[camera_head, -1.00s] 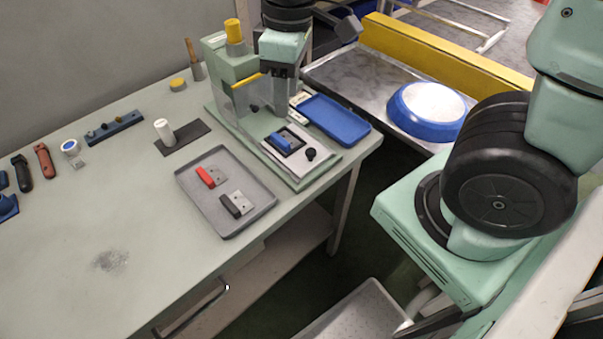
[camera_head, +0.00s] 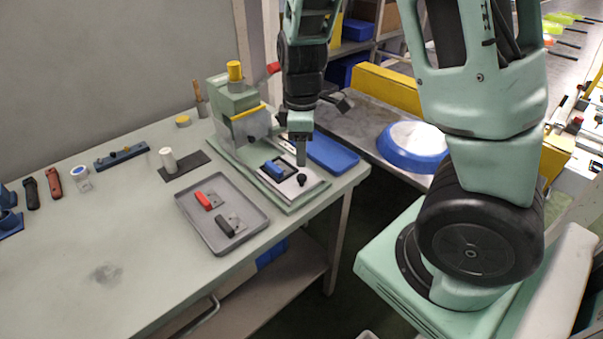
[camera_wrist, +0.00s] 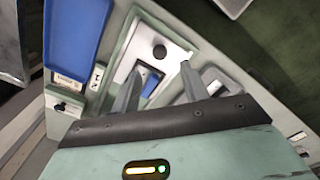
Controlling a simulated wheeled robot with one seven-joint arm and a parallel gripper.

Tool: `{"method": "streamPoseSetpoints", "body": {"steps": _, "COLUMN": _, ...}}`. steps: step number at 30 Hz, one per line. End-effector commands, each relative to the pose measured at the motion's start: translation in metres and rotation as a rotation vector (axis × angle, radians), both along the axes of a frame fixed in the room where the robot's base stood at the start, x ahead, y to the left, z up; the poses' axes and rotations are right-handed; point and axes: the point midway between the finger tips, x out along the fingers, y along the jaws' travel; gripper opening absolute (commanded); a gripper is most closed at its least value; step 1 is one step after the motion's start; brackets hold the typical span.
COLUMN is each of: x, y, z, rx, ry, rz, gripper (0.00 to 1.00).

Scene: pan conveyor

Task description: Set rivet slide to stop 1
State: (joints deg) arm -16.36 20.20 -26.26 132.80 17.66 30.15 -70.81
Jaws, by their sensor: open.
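The rivet press (camera_head: 236,100) is a green machine with a yellow cap, standing on the bench. On its base lies the pale slide plate (camera_head: 311,188), which carries a round black knob (camera_head: 302,180) and a blue-handled part (camera_head: 273,168). In the wrist view the knob (camera_wrist: 159,52) lies beyond and between my fingertips, with the blue part (camera_wrist: 151,86) between the fingers. My gripper (camera_head: 301,161) points down above the plate, behind the knob; its fingers are apart in the wrist view (camera_wrist: 160,80) and empty. No stop marks are readable.
A blue tray (camera_head: 336,153) lies just right of the press. A grey tray (camera_head: 194,222) holding a red and a black handle lies in front. A blue-rimmed round pan (camera_head: 386,152) sits on the metal conveyor. The bench's front left is mostly clear.

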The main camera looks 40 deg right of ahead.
Motion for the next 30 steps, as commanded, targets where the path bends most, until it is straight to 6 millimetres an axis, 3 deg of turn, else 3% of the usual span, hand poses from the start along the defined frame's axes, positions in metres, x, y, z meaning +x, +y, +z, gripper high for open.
{"method": "streamPoseSetpoints", "body": {"steps": 3, "x": -0.001, "y": 0.0, "z": -0.027, "rx": -0.001, "ry": 0.005, "rz": -0.003, "gripper": 0.45}}
{"method": "streamPoseSetpoints", "body": {"steps": 10, "x": -0.001, "y": 0.0, "z": -0.061, "rx": -0.001, "ry": 0.002, "rz": -0.002, "gripper": 0.45}}
{"method": "streamPoseSetpoints", "body": {"steps": 24, "x": 0.0, "y": 0.0, "z": -0.071, "rx": 0.0, "ry": 0.0, "rz": 0.0, "gripper": 0.45}}
{"method": "streamPoseSetpoints", "body": {"steps": 29, "x": 0.0, "y": 0.0, "z": -0.071, "rx": 0.0, "ry": 0.0, "rz": 0.0, "gripper": 0.0}}
{"method": "streamPoseSetpoints", "body": {"steps": 30, "x": 0.0, "y": 0.0, "z": -0.071, "rx": 0.0, "ry": 0.0, "rz": 0.0, "gripper": 0.0}}
